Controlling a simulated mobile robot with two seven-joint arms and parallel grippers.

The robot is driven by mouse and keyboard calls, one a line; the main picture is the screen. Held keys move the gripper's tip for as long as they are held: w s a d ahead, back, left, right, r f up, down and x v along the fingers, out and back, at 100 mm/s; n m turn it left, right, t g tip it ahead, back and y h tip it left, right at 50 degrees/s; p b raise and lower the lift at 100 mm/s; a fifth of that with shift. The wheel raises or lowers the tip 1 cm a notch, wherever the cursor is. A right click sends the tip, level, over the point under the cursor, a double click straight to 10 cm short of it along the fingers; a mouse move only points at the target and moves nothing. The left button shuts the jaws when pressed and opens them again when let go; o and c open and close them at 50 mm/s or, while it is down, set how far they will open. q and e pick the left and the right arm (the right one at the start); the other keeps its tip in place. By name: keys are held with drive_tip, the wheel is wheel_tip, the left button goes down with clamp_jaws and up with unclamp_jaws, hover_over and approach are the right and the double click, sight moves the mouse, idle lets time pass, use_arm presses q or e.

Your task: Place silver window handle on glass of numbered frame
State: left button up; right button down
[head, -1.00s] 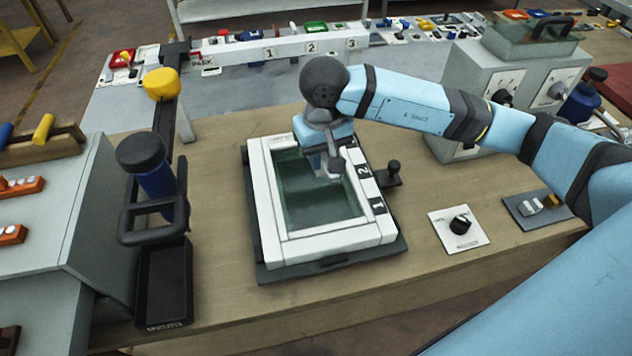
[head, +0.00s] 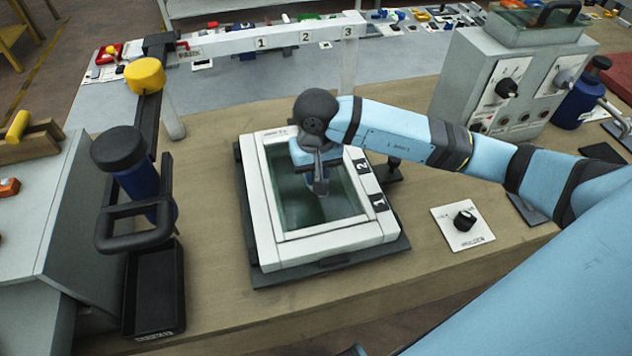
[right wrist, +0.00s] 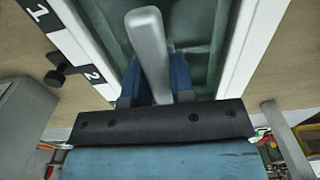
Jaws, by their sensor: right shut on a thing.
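The white numbered frame (head: 335,243), marked 1 and 2 on its right side, lies on a dark base on the wooden table. Its dark green glass (head: 310,208) fills the middle and also shows in the right wrist view (right wrist: 200,25). My right gripper (head: 318,182) is above the glass, inside the frame's outline. In the right wrist view its blue fingers (right wrist: 155,85) are shut on the silver handle (right wrist: 150,45), a rounded grey bar pointing away over the glass. I cannot tell whether the handle touches the glass. My left gripper is not in view.
A blue cylinder with a black handle (head: 140,200) stands left of the frame above a black tray (head: 155,290). A knob plate (head: 463,225) lies to the right. A grey control box (head: 500,80) and a white rail numbered 1, 2, 3 (head: 280,38) stand behind.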

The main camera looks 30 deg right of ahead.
drive_tip(key=shift+f, duration=2.2)
drive_tip(key=shift+f, duration=0.15)
drive_tip(key=c, duration=1)
unclamp_jaws()
drive_tip(key=shift+o, duration=0.2)
